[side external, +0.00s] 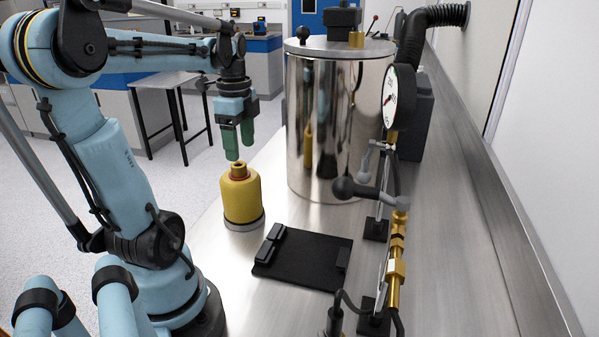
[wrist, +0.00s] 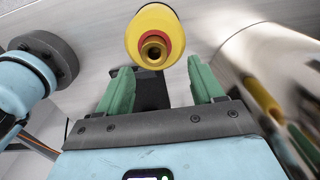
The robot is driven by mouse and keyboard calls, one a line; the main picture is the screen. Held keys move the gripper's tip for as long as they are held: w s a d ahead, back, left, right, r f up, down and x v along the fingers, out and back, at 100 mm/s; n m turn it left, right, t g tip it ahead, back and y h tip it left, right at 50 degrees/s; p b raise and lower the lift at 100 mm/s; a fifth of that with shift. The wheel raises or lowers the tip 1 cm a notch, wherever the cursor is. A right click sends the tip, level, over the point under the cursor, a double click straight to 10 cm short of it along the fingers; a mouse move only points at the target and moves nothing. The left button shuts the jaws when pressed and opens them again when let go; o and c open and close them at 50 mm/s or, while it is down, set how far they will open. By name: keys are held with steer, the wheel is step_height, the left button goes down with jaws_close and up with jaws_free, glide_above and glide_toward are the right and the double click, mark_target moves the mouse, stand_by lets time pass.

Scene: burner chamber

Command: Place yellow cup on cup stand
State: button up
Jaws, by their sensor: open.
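The yellow cup (side external: 241,197) stands upright on the steel bench, with a red ring and a brass-coloured neck on top. A grey round base (side external: 244,223) shows under it; I cannot tell whether this is the cup stand or part of the cup. My gripper (side external: 239,152) points down just above the cup's neck. Its green fingers are open and empty. In the wrist view the cup (wrist: 150,30) lies beyond the fingertips, and the gap of my gripper (wrist: 162,86) holds nothing.
A black plate with raised blocks (side external: 303,258) lies on the bench, right of the cup. A shiny steel chamber (side external: 335,125) with a gauge (side external: 399,96) stands behind it. Brass fittings (side external: 397,265) and a black-knobbed lever (side external: 345,188) stand at the right. Bare bench lies between cup and chamber.

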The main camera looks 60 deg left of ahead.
mark_target(241, 188)
steer(key=f, duration=0.1)
steer(key=s+f, duration=0.1)
steer(key=f, duration=0.1)
steer(key=shift+f, duration=0.95)
steer(key=shift+c, duration=0.3)
jaws_close()
steer(key=shift+r, duration=0.1)
stand_by(0.4)
